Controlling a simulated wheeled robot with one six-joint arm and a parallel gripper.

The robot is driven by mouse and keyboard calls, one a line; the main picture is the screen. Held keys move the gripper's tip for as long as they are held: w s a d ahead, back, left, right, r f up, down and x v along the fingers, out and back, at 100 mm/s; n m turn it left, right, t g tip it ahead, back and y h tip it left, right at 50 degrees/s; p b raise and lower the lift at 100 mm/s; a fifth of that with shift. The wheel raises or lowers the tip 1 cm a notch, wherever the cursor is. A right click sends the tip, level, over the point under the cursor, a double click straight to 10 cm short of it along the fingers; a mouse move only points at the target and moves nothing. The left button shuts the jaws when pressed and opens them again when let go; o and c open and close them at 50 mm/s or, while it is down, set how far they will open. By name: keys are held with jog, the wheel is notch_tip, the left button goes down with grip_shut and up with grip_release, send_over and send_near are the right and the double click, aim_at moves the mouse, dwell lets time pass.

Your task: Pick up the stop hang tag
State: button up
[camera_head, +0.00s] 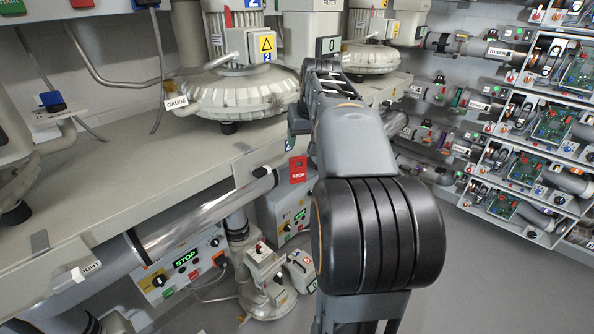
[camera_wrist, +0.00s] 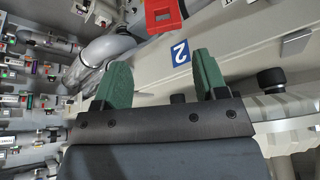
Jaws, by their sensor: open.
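The stop hang tag (camera_head: 298,168) is a small red plate with white lettering. In the head view it hangs at the front edge of the grey bench, just left of my arm. A red plate with a cut-out, which looks like the same tag (camera_wrist: 163,14), shows at the top edge of the wrist view, partly cut off. My gripper (camera_wrist: 160,75) has two green fingers spread apart with nothing between them. The tag lies beyond the fingertips, apart from them. In the head view my arm hides most of the gripper.
The grey bench (camera_head: 150,180) carries round blower housings (camera_head: 240,92). A metal tube (camera_head: 205,215) runs along its front. Control boxes (camera_head: 283,215) stand below. Racks of circuit boards (camera_head: 545,125) fill the right. Grey floor (camera_head: 500,280) is clear at lower right. A blue "2" label (camera_wrist: 180,52) is near the fingers.

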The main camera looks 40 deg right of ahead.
aim_at(298, 167)
jog(key=x, duration=0.7)
jog(key=shift+a+f, duration=0.1)
jog(key=shift+f, duration=0.3)
jog(key=shift+p+x, duration=0.6)
jog(key=shift+x, duration=2.25)
jog(key=shift+a, duration=0.1)
jog(key=c, duration=0.7)
jog(key=shift+c, duration=0.2)
jog(key=shift+s, duration=0.1)
jog(key=s+a+r+b, duration=0.2)
jog(key=s+a+r, duration=0.2)
jog(key=s+r, duration=0.4)
jog(key=s, duration=0.5)
jog(key=shift+s+b, duration=0.15)
jog(key=shift+b, duration=0.25)
